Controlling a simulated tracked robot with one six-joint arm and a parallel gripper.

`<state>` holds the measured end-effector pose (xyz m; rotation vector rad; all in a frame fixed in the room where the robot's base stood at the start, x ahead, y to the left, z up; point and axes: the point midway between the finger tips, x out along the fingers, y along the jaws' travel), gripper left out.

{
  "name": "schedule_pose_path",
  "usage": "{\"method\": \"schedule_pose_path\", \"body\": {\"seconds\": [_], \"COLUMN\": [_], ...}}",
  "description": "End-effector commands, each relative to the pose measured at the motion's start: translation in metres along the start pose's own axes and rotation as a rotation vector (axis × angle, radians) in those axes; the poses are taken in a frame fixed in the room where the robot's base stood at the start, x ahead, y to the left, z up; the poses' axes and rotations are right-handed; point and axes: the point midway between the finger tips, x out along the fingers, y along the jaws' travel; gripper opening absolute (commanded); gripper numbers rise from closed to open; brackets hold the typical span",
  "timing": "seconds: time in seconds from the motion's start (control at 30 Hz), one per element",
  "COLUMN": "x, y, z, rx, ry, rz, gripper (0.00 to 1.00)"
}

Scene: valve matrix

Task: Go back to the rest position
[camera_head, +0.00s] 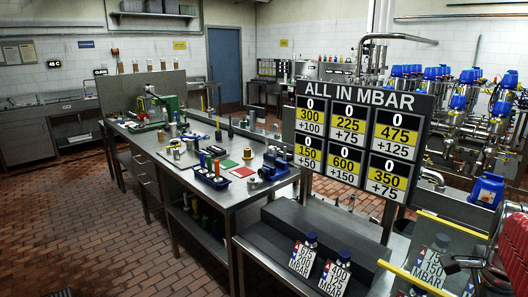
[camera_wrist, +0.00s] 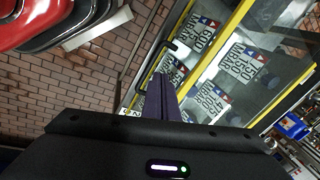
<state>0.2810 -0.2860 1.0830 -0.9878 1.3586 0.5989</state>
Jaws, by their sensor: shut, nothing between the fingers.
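My gripper (camera_wrist: 161,78) shows in the wrist view, with its two dark purple fingers pressed together and nothing between them. In the head view, I cannot clearly make out the gripper; dark parts at the lower right edge may belong to my arm. The pressure board (camera_head: 358,137) stands right of the middle in the head view, and every reading at the top of its panels is 0.
The yellow-edged clear panel (camera_head: 425,283) is at the lower right, with several labelled valve plates (camera_wrist: 242,62) behind it. A workbench (camera_head: 226,196) with tools stands left of the board. Pipes with blue-capped valves (camera_head: 466,90) fill the right. The brick floor (camera_head: 60,225) at left is clear.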

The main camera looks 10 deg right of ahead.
Motion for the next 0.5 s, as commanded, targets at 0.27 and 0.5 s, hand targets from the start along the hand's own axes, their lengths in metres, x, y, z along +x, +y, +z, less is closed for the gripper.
{"method": "schedule_pose_path", "body": {"seconds": [0.27,0.5], "x": [-0.01,-0.025], "y": [-0.019,0.009], "z": [0.076,0.14], "rx": [-0.554,-0.971], "ry": [0.007,-0.006], "rz": [-0.125,-0.198], "gripper": [0.0,0.0]}}
